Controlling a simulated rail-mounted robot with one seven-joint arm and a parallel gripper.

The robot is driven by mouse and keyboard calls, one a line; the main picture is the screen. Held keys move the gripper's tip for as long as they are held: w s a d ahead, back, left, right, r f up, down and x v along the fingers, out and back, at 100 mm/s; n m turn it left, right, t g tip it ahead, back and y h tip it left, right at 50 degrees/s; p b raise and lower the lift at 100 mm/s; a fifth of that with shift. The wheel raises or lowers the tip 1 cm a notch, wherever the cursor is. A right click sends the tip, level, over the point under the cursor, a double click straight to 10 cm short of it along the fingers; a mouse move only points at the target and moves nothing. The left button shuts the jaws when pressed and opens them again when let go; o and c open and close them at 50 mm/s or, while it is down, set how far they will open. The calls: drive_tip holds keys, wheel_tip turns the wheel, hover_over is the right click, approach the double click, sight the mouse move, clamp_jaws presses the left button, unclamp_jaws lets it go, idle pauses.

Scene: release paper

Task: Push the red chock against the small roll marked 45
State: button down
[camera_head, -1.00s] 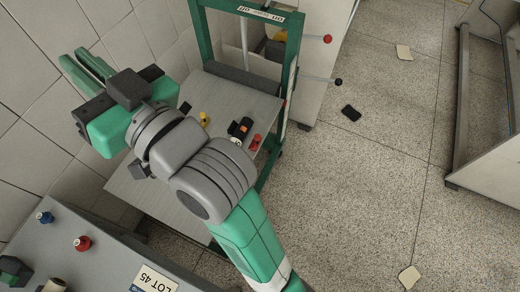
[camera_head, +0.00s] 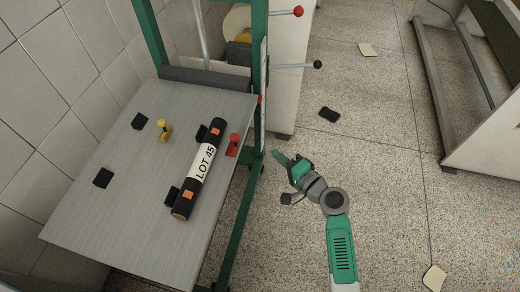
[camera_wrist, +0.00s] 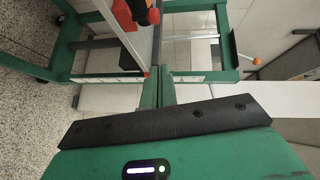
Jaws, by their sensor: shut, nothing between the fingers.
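The black roll (camera_head: 185,200) lies on the grey table with orange patches and a white label reading LOT 45. The red chock (camera_head: 233,147) stands on the table to the right of the roll's far half, near the table's right edge, with a small gap between them. A red shape (camera_wrist: 128,17), probably the chock, shows at the top of the wrist view, partly cut off. My gripper (camera_head: 276,154) is shut and empty, off the table's right side, to the right of the red chock. Its closed fingers show in the wrist view (camera_wrist: 158,78).
The grey table (camera_head: 110,225) also holds a yellow chock (camera_head: 164,131) and several black blocks (camera_head: 103,178). A green frame post (camera_head: 259,60) rises at the table's far right corner. Levers with red (camera_head: 298,11) and black (camera_head: 317,64) knobs stick out beyond it.

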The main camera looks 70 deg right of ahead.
drive_tip(key=w+a+b+x, duration=0.1)
drive_tip(key=a+b+x, duration=0.1)
drive_tip(key=x, duration=1)
drive_tip(key=shift+w+a, duration=0.2)
drive_tip(key=shift+a, duration=0.1)
drive_tip(key=shift+f, duration=0.1)
